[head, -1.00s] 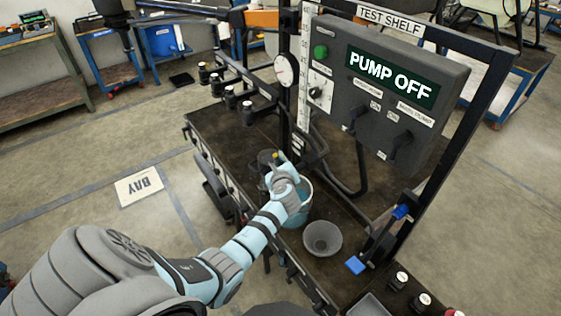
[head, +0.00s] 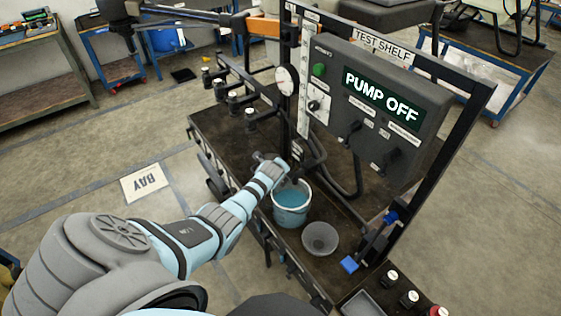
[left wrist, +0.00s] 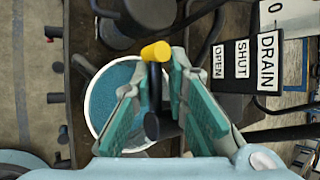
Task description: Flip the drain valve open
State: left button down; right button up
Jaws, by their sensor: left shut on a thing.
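The drain valve shows in the left wrist view as a dark lever with a yellow tip (left wrist: 156,51). It stands between the teal-padded fingers of my left gripper (left wrist: 157,78), which is shut on it. The DRAIN label (left wrist: 266,52), with SHUT and OPEN labels, is to the right; whether the lever points to SHUT or OPEN I cannot tell. In the head view my left gripper (head: 271,166) is beside the pipework at the back left of a bucket (head: 291,213) of blue liquid and hides the lever. My right gripper is in neither view.
The control box (head: 375,100) reading PUMP OFF hangs on the test shelf frame to the right. The bench top (head: 222,122) left of the gripper is mostly clear.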

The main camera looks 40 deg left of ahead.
pick_arm(q)
jog(key=shift+s+a+f, duration=0.15)
jog(key=shift+s+f, duration=0.15)
jog(key=c, duration=1.8)
grip_release()
jog(key=shift+o, duration=0.5)
jog(key=shift+s+a, duration=0.1)
jog(key=shift+r, duration=0.1)
jog(key=shift+w+r, duration=0.1)
jog(key=shift+w, duration=0.1)
jog(key=shift+s+d+r, duration=0.15)
jog(key=shift+d+r, duration=0.05)
jog(key=v, duration=1.1)
jog(key=shift+r, duration=0.15)
